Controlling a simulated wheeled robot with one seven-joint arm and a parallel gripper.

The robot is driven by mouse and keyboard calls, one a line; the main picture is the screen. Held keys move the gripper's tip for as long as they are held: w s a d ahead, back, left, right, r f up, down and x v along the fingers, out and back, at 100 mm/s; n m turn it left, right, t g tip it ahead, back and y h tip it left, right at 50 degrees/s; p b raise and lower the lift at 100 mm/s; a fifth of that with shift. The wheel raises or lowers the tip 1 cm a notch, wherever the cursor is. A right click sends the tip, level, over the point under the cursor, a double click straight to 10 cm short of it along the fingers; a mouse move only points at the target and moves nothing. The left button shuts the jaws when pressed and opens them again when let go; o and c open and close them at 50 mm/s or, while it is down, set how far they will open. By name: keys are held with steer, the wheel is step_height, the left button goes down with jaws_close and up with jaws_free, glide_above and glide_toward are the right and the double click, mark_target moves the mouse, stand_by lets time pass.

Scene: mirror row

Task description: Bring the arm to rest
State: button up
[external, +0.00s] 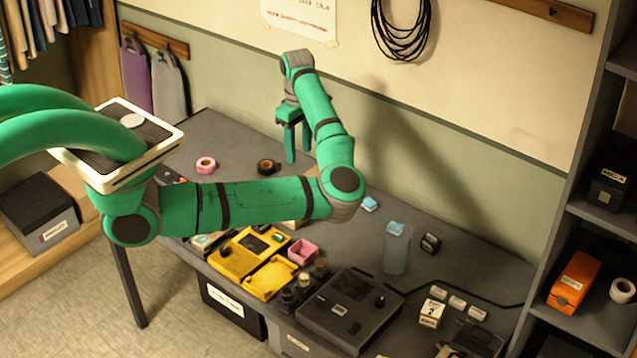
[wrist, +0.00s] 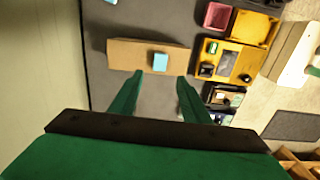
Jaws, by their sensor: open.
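My green arm reaches over the dark grey table (external: 225,140), bent at the elbow. My gripper (external: 298,156) points down above the back part of the table, its two green fingers apart with nothing between them. In the wrist view my gripper (wrist: 160,80) also shows both fingers spread. Beyond the fingertips in that view, a small light blue block (wrist: 160,60) lies on a flat brown board (wrist: 125,54).
A yellow device (external: 233,262), a pink box (external: 302,251) and a dark grey device (external: 345,312) stand along the table's front. Pink tape (external: 206,164) and black tape (external: 266,167) lie at the back left. A clear cup (external: 396,252) stands at right. The wall is close behind.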

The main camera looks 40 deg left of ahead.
steer(key=shift+r, duration=0.65)
